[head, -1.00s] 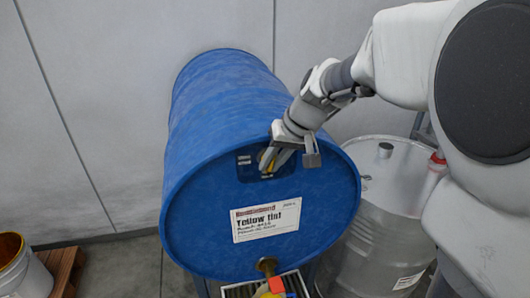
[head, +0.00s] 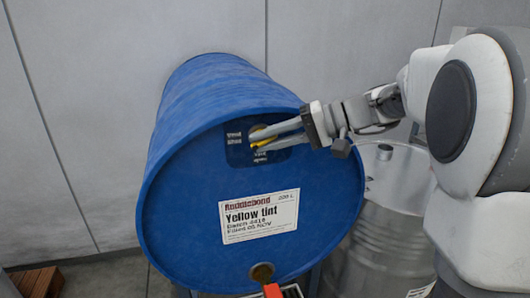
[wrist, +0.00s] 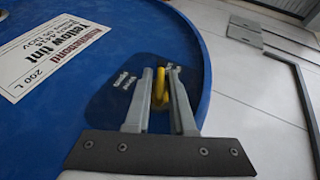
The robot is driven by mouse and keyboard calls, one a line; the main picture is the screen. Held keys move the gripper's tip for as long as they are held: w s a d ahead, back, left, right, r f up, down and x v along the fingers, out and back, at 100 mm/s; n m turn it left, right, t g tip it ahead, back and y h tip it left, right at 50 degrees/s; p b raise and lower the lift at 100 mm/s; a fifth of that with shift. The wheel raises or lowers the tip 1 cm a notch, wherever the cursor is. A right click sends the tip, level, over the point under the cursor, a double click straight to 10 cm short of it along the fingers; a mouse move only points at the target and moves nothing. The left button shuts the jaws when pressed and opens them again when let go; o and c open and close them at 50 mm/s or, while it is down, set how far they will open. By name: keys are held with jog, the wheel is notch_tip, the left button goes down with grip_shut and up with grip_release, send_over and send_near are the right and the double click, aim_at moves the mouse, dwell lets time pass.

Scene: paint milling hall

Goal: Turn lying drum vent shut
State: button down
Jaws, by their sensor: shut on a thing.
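The blue drum (head: 190,200) lies on its side with its round end facing me and a white "Yellow tint" label (head: 258,215) on it. The yellow vent handle (head: 259,143) sits on a dark plate (head: 236,155) near the top of that end. My gripper (head: 259,138) reaches in from the right, its fingers at the handle. In the wrist view the yellow handle (wrist: 159,86) is between the two grey fingers, which are shut on it. The fingers hide part of the handle, and the plate's small markings are too blurred to read.
A brass fitting (head: 262,273) with a red part (head: 273,290) is low on the drum end. A grey metal drum (head: 390,230) stands upright at the right. A wooden pallet (head: 38,282) shows at lower left. A plain wall stands behind.

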jog(key=y+b, duration=0.1)
jog(key=m+y+b, duration=0.1)
jog(key=shift+d+f+y, duration=0.1)
jog(key=shift+f+y, duration=0.1)
jog(key=shift+y, duration=0.2)
jog(key=shift+r+m+y+b, duration=0.1)
jog(key=shift+m+y+b, duration=0.2)
jog(key=shift+y+b, duration=0.4)
jog(key=c, duration=0.9)
grip_release()
jog(key=shift+c, duration=0.2)
jog(key=s+d+p, duration=0.1)
jog(key=s+d, duration=0.2)
jog(key=d, duration=1.4)
jog(key=shift+s, duration=0.15)
